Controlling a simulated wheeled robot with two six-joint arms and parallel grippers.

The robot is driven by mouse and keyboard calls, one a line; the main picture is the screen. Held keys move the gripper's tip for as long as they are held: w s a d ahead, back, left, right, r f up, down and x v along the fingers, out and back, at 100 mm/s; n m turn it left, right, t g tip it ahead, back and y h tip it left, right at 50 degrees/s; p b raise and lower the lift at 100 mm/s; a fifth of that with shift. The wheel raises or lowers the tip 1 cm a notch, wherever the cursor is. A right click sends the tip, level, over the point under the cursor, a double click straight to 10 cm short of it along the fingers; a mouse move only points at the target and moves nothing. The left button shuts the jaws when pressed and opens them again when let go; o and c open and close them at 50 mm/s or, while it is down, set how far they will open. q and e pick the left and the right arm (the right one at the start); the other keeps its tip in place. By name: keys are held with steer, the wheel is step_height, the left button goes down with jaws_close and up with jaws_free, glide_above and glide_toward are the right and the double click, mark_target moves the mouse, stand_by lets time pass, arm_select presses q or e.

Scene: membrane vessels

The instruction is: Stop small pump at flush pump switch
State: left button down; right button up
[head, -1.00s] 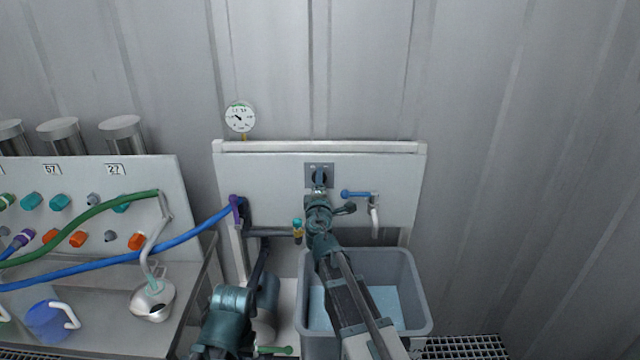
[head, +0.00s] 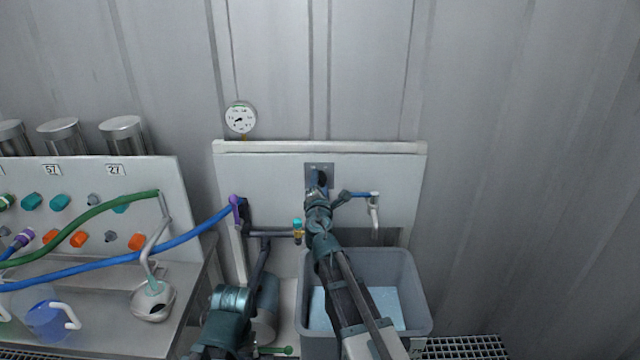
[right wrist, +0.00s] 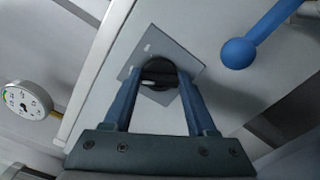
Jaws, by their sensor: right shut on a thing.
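The flush pump switch is a dark round knob (right wrist: 158,72) on a grey square plate, seen in the right wrist view. In the head view the switch plate (head: 326,168) is on the pale wall panel. My right gripper (head: 318,184) reaches up to the switch and hides most of its knob. In the right wrist view the blue fingers (right wrist: 158,86) stand on either side of the knob and are shut on it. The knob's exact turn position is partly hidden.
A blue-handled valve (head: 362,195) is just right of the switch; its blue lever (right wrist: 262,32) is near my fingers. A round gauge (head: 240,118) is above the panel. A grey tub (head: 415,290) stands below my right arm. A blue hose (head: 130,257) runs left.

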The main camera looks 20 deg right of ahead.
steer(key=shift+s, duration=0.1)
steer(key=o, duration=1.4)
steer(key=shift+c, duration=0.2)
